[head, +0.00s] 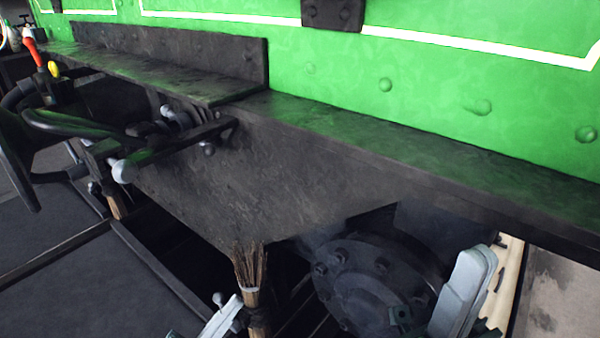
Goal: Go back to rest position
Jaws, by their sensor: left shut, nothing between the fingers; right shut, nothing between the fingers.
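My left gripper (222,318) shows at the bottom edge, left of centre, as a pale grey piece partly cut off by the frame. It is shut and empty, close beside an upright straw brush. My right gripper (463,293) shows at the bottom right as a pale grey piece, in front of the dark round flanged part. It is shut and empty. Most of both arms is outside the picture.
The steam tram's green side (440,85) and black ledge (370,150) cross the view. The straw brush (250,265) stands at bottom centre. A bolted black cylinder (365,275) sits low right. Black coupling parts and a red lever (34,52) are at left.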

